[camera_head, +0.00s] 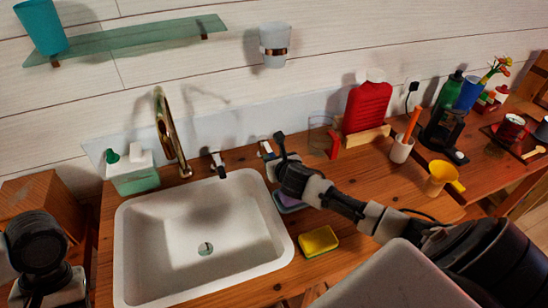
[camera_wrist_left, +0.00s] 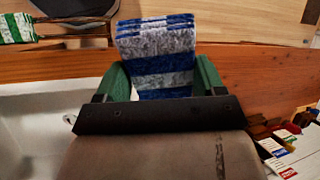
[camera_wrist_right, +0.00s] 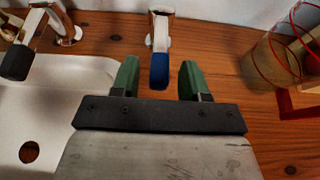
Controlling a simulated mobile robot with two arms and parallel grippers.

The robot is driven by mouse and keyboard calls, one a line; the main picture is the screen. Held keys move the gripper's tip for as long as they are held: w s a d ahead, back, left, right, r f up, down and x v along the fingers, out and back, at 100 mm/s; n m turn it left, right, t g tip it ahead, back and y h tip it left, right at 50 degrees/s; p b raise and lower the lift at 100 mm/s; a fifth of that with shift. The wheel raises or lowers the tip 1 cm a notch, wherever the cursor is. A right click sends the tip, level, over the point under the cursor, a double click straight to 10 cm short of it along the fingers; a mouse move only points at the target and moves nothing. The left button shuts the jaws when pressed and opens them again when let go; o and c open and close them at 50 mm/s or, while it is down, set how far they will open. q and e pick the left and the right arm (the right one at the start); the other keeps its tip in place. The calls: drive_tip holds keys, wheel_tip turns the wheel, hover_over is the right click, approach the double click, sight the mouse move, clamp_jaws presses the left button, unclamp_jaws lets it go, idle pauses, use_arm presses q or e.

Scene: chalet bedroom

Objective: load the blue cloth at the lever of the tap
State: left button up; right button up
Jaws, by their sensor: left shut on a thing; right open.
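The blue cloth (camera_wrist_left: 155,45), striped blue and white-grey, is held between the green fingers of my left gripper (camera_wrist_left: 158,80) in the left wrist view. The left gripper itself is out of the head view. My right gripper (camera_head: 284,158) is over the sink's back right corner. In the right wrist view it is open, and a chrome lever with a blue tip (camera_wrist_right: 160,70) shows between its fingers, with gaps on both sides. The gold tap spout (camera_head: 170,135) stands behind the sink. A second lever with a dark tip (camera_head: 218,165) is just right of it.
The white sink (camera_head: 140,235) is empty. A yellow sponge (camera_head: 318,241) lies right of it. A clear glass (camera_wrist_right: 270,65) stands close to the right gripper. A red bottle (camera_head: 367,107) is behind. A green-white cloth (camera_wrist_left: 15,28) hangs at left in the left wrist view.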

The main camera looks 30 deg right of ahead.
drive_tip(key=shift+w+d+f, duration=0.1)
drive_tip(key=shift+w+f, duration=0.1)
drive_tip(key=shift+w, duration=0.3)
clamp_jaws()
use_arm(q)
drive_tip(key=shift+r+p, duration=0.6)
drive_tip(key=shift+r, duration=0.05)
use_arm(e)
drive_tip(key=shift+s+d+r+n+y, duration=0.1)
drive_tip(key=shift+d+r+n+y, duration=0.2)
drive_tip(key=shift+n, duration=0.1)
use_arm(q)
drive_tip(key=shift+r+p, duration=0.3)
use_arm(e)
drive_tip(key=shift+d+y, duration=0.25)
drive_tip(key=shift+y, duration=0.15)
use_arm(q)
drive_tip(key=shift+r, duration=0.2)
use_arm(e)
drive_tip(key=shift+d+f+n+y, duration=0.2)
drive_tip(key=shift+d+n+y, duration=0.15)
drive_tip(key=shift+n, duration=0.25)
drive_tip(key=shift+a, duration=0.1)
use_arm(q)
drive_tip(key=shift+f, duration=0.1)
